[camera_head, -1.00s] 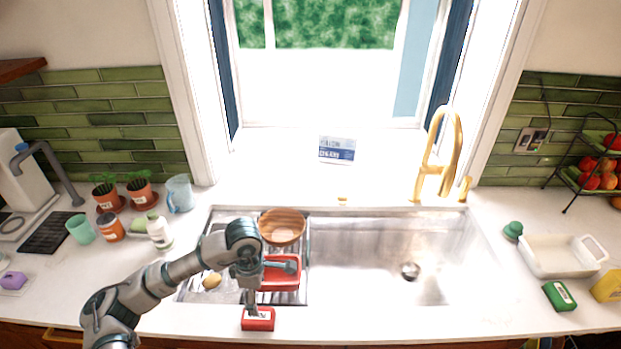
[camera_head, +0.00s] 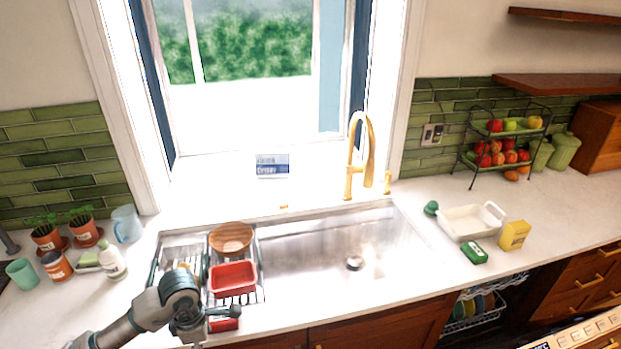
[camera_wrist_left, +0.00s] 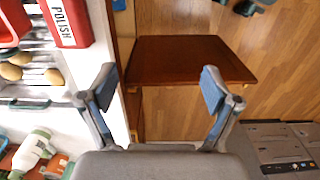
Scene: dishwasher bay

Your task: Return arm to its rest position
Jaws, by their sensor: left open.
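My left arm (camera_head: 160,310) comes in from the bottom left of the head view, in front of the counter's left side. In the head view, this red box (camera_head: 224,322) is partly hidden behind my arm. My right gripper is not in view.
A dish rack with a red tub (camera_head: 233,278) and a wooden bowl (camera_head: 231,239) stands at the sink's left (camera_head: 310,250). An open dishwasher rack (camera_head: 478,310) is below the counter.

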